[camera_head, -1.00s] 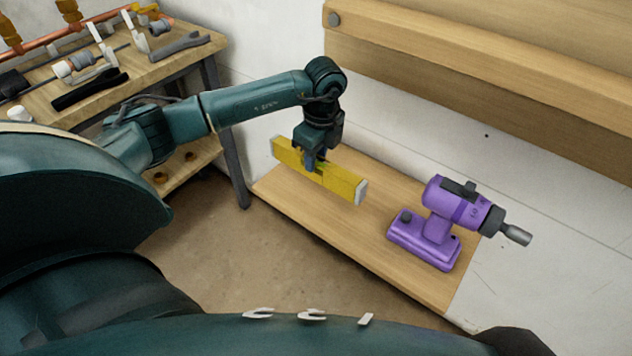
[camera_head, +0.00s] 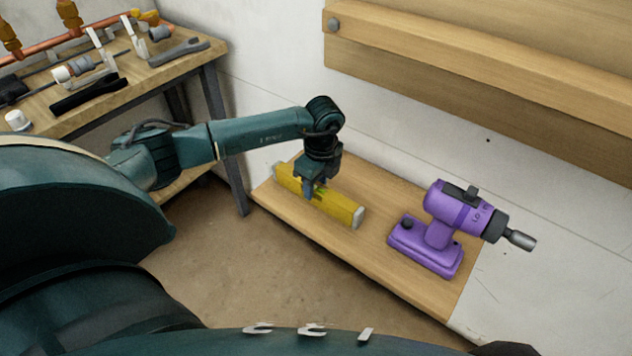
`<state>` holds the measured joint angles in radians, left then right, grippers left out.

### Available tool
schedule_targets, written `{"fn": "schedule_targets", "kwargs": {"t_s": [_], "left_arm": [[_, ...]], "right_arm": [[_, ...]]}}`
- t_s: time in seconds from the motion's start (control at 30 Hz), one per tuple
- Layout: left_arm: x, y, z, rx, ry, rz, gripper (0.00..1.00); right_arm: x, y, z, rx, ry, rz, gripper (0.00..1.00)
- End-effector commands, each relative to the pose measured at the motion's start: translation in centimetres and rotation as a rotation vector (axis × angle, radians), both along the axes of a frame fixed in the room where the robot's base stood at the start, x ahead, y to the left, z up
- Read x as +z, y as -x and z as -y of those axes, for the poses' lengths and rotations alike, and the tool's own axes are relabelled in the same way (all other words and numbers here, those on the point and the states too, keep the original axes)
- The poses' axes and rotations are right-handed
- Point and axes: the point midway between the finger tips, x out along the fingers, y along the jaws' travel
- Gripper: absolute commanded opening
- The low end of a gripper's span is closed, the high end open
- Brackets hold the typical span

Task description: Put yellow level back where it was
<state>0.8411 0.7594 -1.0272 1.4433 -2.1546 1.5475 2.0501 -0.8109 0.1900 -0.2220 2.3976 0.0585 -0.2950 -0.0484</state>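The yellow level (camera_head: 340,207), a long bar with pale end caps, is low at the wooden shelf (camera_head: 375,250), along its left part. It looks to be at the shelf surface, but I cannot tell for sure whether it touches. My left gripper (camera_head: 309,189) points down from above and is shut on the level near its middle, with the fingers covering part of it. My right gripper is not in view.
A purple power tool (camera_head: 440,235) stands on the shelf to the right of the level. A thick wooden board (camera_head: 480,70) is on the wall above. A workbench (camera_head: 150,75) with pipes and tools stands at the left.

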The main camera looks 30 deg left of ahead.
Motion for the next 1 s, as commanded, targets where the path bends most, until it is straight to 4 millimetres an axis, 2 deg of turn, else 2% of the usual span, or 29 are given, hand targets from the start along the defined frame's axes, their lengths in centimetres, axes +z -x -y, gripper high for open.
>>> {"fn": "schedule_targets", "kwargs": {"t_s": [0.1,0.33,0.47,0.8,1.0], "left_arm": [[0.0,0.0,0.0,0.000,0.000,0.000,0.49],[0.1,0.0,0.0,0.000,0.000,0.000,0.49],[1.1,-0.1,0.1,0.000,0.001,0.002,0.49],[8.0,-0.1,0.7,0.000,0.000,0.005,0.49],[11.1,0.0,1.0,0.000,0.000,0.003,0.49]], "right_arm": [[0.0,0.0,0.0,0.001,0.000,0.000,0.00],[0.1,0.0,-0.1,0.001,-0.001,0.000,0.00],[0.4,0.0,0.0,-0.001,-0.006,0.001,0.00],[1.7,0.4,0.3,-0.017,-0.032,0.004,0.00],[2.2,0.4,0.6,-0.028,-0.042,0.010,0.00]]}}
